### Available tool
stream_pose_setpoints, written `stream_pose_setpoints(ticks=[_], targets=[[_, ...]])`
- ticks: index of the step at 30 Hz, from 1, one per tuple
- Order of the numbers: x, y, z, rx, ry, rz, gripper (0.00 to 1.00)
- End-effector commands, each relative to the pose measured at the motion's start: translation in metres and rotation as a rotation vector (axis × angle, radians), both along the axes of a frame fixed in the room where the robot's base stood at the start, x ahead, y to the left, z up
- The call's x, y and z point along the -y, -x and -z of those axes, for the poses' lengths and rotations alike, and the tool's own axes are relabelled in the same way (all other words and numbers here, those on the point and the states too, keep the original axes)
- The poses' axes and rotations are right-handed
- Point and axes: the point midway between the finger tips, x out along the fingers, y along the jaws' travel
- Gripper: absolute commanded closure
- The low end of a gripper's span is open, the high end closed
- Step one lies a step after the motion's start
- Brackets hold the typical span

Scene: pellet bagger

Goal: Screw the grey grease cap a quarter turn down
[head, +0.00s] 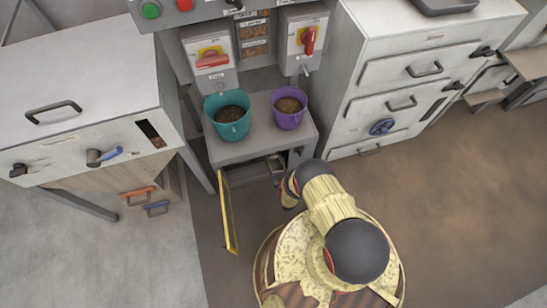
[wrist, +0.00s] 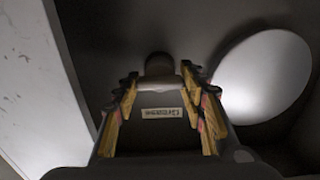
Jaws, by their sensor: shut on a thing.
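My gripper (wrist: 159,79) shows in the wrist view, its two yellow-and-black fingers reaching away from me. It is shut on the grey grease cap (wrist: 160,84), a small grey piece between the fingertips. A darker rounded stub (wrist: 159,63) shows just beyond it. The dim light makes the cap's edges and its turn angle hard to tell. In the head view my arm reaches down to the open compartment (head: 262,170) under the two pots; the gripper and cap are hidden there.
A yellow-edged door (head: 229,212) stands open left of my arm. A teal pot (head: 228,128) and a purple pot (head: 289,119) stand on the grey stand above. In the wrist view a large pale disc (wrist: 262,75) is close on the right, and a small label (wrist: 162,113) lies below the cap.

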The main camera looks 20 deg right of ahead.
Motion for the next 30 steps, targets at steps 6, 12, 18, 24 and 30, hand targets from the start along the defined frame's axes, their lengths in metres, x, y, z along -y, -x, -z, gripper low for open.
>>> stream_pose_setpoints(ticks=[6, 12, 18, 24, 30], targets=[[0.0001, 0.0002, 0.0, 0.0, -0.018, 0.0, 0.84], [0.0005, 0.0003, 0.0, 0.0, -0.099, 0.0, 0.84], [0.0013, 0.0002, 0.0001, 0.0, -0.251, 0.0, 0.84], [0.0022, 0.0002, 0.0003, 0.001, -0.44, 0.001, 0.84], [0.0031, 0.0002, 0.0008, 0.001, -0.631, 0.001, 0.84]])
